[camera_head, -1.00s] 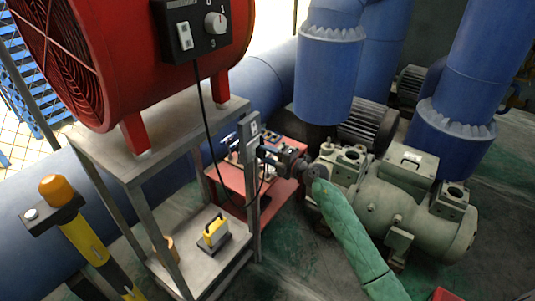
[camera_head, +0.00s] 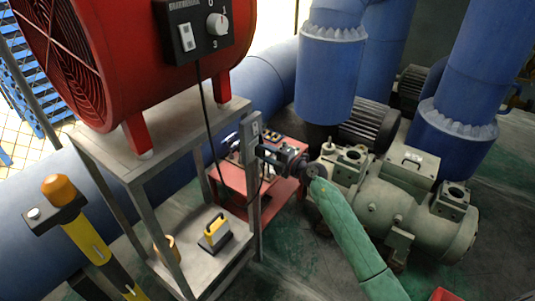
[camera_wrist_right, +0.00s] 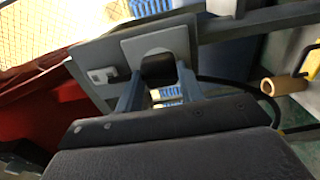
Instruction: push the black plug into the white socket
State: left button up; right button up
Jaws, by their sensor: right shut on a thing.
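My right gripper (camera_head: 265,153) reaches left to the grey box (camera_head: 250,132) on the frame's upright. In the right wrist view, the gripper (camera_wrist_right: 158,80) is shut on the black plug (camera_wrist_right: 157,66), which sits between the two fingertips. In the head view the fingertips and plug are too small to separate. My left gripper is out of view.
A red fan (camera_head: 90,60) stands on a metal frame (camera_head: 140,166), and its black cord (camera_head: 205,120) hangs down. A red table (camera_head: 232,178) lies behind the upright. A green-grey pump (camera_head: 385,195) is at right. A yellow-handled thing (camera_head: 215,228) sits on the lower shelf.

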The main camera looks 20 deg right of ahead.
jog(key=o, duration=1)
jog(key=shift+s+d+f, duration=0.1)
jog(key=shift+s+d, duration=0.15)
jog(key=shift+s, duration=0.1)
jog(key=b+v, duration=0.1)
jog(key=v, duration=0.6)
jog(key=shift+b, duration=0.35)
